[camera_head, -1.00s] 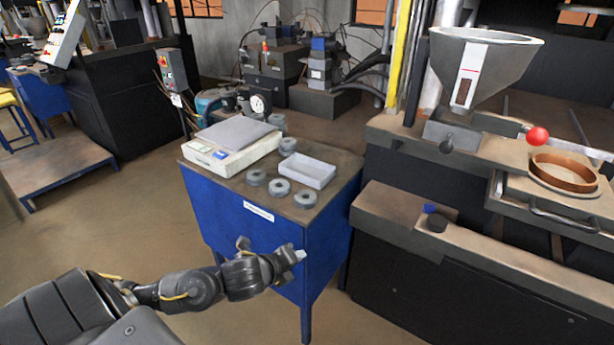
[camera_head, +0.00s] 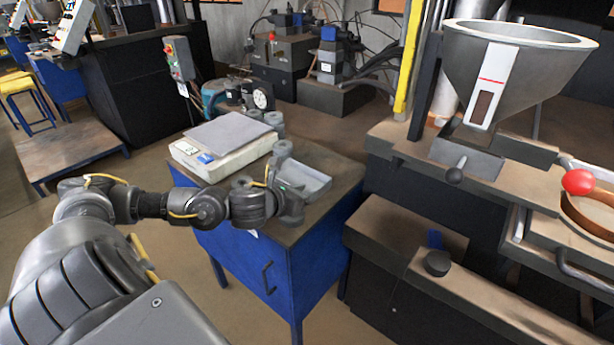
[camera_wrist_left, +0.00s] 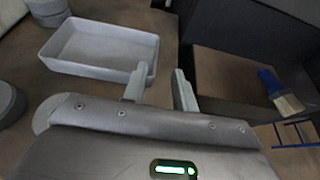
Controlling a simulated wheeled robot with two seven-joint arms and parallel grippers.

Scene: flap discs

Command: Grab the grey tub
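The grey tub (camera_head: 308,181) is a shallow, light grey, open rectangular box on top of the blue cabinet. It looks empty. My left gripper (camera_head: 287,195) is over the cabinet's front part, and the arm hides the tub's near left side in the head view. In the left wrist view, the tub (camera_wrist_left: 98,48) lies ahead and to the left of my left gripper (camera_wrist_left: 161,76). The two fingers are apart with nothing between them. The left finger overlaps the tub's right corner in the picture; I cannot tell whether they touch. My right gripper is not in view.
A white scale (camera_head: 225,150) with a grey plate stands left of the tub. A grey disc (camera_head: 283,149) is behind the tub; other discs are mostly hidden by my arm. A machine bench (camera_head: 400,150) with a hopper (camera_head: 520,70) stands to the right, across a gap.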

